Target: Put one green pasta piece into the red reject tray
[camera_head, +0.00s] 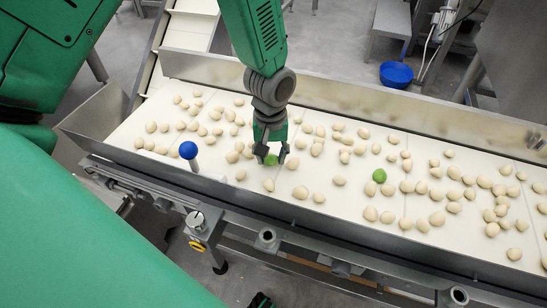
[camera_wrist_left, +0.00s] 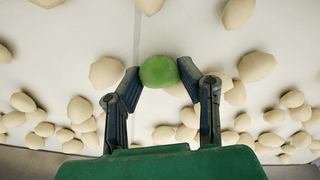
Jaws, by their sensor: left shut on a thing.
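My left gripper (camera_head: 270,157) is shut on a green pasta piece (camera_head: 271,159) over the white conveyor belt. In the left wrist view the same green piece (camera_wrist_left: 158,72) sits between the two fingertips of the left gripper (camera_wrist_left: 160,80). A third green piece (camera_head: 379,175) lies further right among pale pieces. I see no red reject tray in either view.
Many pale pasta pieces (camera_head: 340,180) are scattered over the belt (camera_head: 130,125). Metal side walls (camera_head: 400,110) border it. A blue-knobbed lever (camera_head: 188,150) stands at the near edge. A blue bowl (camera_head: 396,74) is on the floor behind.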

